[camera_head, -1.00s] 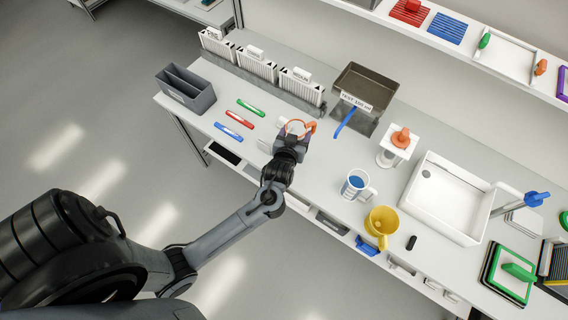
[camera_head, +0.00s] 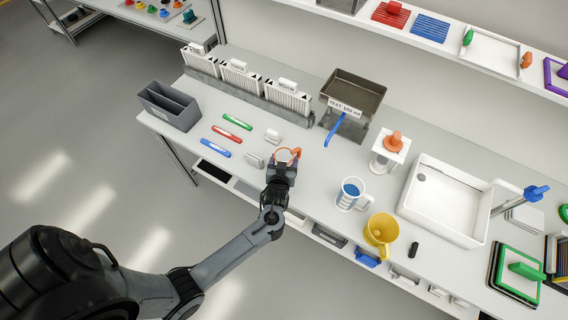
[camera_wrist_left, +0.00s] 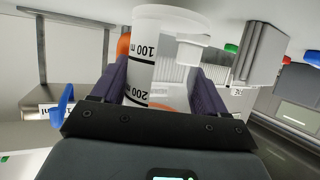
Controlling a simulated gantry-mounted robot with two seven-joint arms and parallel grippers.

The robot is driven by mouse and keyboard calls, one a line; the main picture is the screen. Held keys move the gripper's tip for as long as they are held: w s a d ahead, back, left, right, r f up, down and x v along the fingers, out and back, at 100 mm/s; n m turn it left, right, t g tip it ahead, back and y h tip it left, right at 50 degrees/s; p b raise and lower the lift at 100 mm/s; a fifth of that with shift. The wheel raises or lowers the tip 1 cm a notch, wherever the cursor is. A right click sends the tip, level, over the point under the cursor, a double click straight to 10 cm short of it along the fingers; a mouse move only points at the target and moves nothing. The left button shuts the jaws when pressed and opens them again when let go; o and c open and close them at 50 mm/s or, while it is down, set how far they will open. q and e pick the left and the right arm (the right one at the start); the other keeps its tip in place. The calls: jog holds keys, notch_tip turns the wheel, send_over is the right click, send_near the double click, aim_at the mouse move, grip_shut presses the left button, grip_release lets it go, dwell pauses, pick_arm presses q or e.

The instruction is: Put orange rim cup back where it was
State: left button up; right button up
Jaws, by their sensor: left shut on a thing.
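The orange rim cup (camera_head: 288,153) is a pale measuring cup with an orange rim. My left gripper (camera_head: 282,172) is shut on it, near the front edge of the counter. In the left wrist view, the cup (camera_wrist_left: 160,50) stands between the two fingers (camera_wrist_left: 165,92), with black volume marks on its side. The gripper hides much of the cup in the head view. I cannot tell whether its base touches the counter. My right gripper is not in view.
A tray stand with a blue lever (camera_head: 335,130) is behind. The counter between cup and stand is clear.

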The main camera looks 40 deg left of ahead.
pick_arm(q)
jog(key=shift+f, duration=0.65)
jog(key=shift+f, duration=0.15)
jog(key=o, duration=1.2)
jog(key=shift+c, duration=0.2)
jog(key=s+d+r+m+g+h, duration=0.2)
jog(key=s+d+r+m, duration=0.1)
jog(key=s, duration=0.5)
jog(key=s+d+r+m+g+h+p, duration=0.1)
jog(key=s+d+r+m+g+h, duration=0.1)
jog(key=s, duration=0.7)
jog(key=s+d+r+m+g+h, duration=0.3)
jog(key=s+d+r, duration=0.3)
jog(key=s+r, duration=0.2)
jog(key=shift+s+d+m+g, duration=0.3)
jog(key=shift+s+d, duration=0.05)
jog(key=shift+s, duration=0.2)
